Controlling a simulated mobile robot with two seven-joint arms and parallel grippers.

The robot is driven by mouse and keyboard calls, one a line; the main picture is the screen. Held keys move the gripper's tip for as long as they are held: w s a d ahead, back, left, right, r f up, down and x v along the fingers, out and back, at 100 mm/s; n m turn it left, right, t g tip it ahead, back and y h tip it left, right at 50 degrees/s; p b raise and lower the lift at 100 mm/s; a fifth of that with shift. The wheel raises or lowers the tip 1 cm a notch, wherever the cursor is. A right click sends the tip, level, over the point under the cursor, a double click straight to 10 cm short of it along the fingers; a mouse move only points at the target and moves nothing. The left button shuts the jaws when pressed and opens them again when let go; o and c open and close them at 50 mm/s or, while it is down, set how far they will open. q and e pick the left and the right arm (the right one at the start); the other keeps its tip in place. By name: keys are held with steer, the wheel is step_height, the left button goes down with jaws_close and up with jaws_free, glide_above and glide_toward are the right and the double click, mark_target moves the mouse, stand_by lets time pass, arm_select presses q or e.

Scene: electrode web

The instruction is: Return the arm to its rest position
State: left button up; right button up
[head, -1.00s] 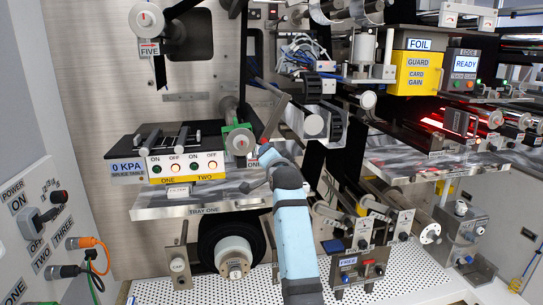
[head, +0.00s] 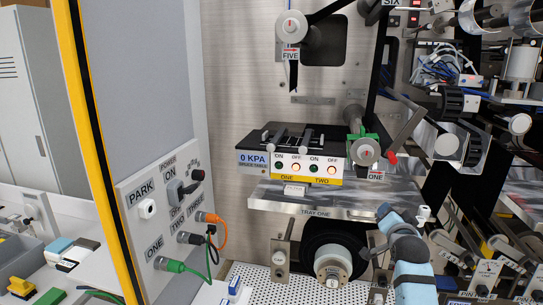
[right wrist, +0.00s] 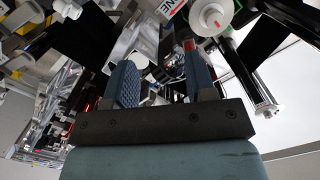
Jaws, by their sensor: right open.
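My right arm (head: 415,280) is light blue and comes up from the bottom edge in the head view. My right gripper (head: 400,222) is in front of the right end of the TRAY ONE shelf (head: 300,203), seemingly apart from it. In the right wrist view the gripper (right wrist: 160,78) has its two blue-grey fingers spread, with nothing between them. My left gripper is not in view.
The splice table (head: 300,140) with its button panel and a green-bracketed roller (head: 364,151) stand above the shelf. A black-and-white reel (head: 333,265) is below. A panel with plugged cables (head: 165,225) is at left. Rollers and levers crowd the right.

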steer(key=s+a+f+n+g+y, duration=0.15)
steer(key=s+a+f+n, duration=0.25)
steer(key=s+f, duration=0.7)
steer(key=s+a+f+n+g+y, duration=0.1)
steer(key=s+a+f+n+y, duration=0.2)
steer(key=s+f, duration=0.75)
steer(key=s+a+f+n+g+y, duration=0.1)
steer(key=s+a+f+n, duration=0.2)
steer(key=s+f, duration=0.3)
steer(key=s+a+f+n+g+y, duration=0.1)
steer(key=s+a+f, duration=0.3)
steer(key=s, duration=1)
step_height(320, 180, down, 3)
steer(key=shift+r+n+g, duration=0.1)
steer(key=shift+n+g, duration=0.55)
steer(key=shift+n, duration=0.25)
steer(key=shift+a, duration=0.1)
